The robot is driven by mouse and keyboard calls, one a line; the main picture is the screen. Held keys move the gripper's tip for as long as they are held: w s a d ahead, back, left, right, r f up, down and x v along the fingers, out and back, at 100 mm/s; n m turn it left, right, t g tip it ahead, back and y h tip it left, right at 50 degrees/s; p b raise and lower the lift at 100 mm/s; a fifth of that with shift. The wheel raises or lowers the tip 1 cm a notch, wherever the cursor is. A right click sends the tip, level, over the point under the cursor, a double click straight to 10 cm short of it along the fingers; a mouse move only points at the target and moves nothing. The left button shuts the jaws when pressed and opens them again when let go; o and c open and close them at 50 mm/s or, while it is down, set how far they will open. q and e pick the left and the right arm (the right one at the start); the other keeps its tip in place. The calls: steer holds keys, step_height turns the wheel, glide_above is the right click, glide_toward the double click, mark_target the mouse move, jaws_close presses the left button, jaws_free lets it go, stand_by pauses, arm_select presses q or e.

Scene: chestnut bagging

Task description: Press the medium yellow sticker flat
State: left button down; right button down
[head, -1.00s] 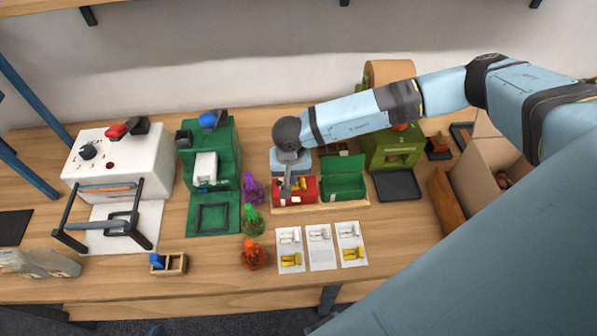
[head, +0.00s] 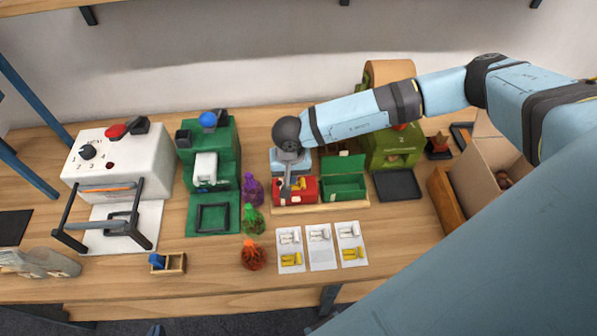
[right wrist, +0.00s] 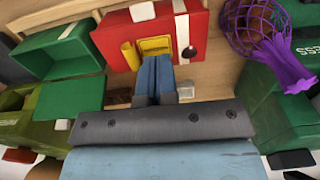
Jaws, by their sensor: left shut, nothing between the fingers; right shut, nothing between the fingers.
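The red box (head: 307,194) stands in a wooden tray beside an open green box. A yellow sticker (right wrist: 157,45) lies on the red box (right wrist: 118,40), with a rolled yellow piece (right wrist: 129,55) beside it. My right gripper (right wrist: 155,60) is shut and empty, fingertips pointing at the sticker's lower edge. I cannot tell whether they touch it. In the head view my right gripper (head: 286,187) comes down over the box's left part and hides some of it. My left gripper (head: 155,331) barely shows at the bottom edge, shut and away from the box.
Three white cards (head: 320,257) with labels lie in front of the tray. Purple (head: 252,188), green (head: 252,219) and orange (head: 253,256) net bags stand left of it. A green machine (head: 210,165) and a white machine (head: 120,165) stand further left. A cardboard box (head: 477,180) is at the right.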

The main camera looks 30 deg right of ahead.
steer(key=shift+f+b, duration=0.95)
steer(key=shift+f, duration=0.2)
stand_by(0.4)
steer(key=shift+f, duration=0.1)
stand_by(1.6)
steer(key=shift+r+p, duration=1.4)
steer(key=shift+r, duration=2.2)
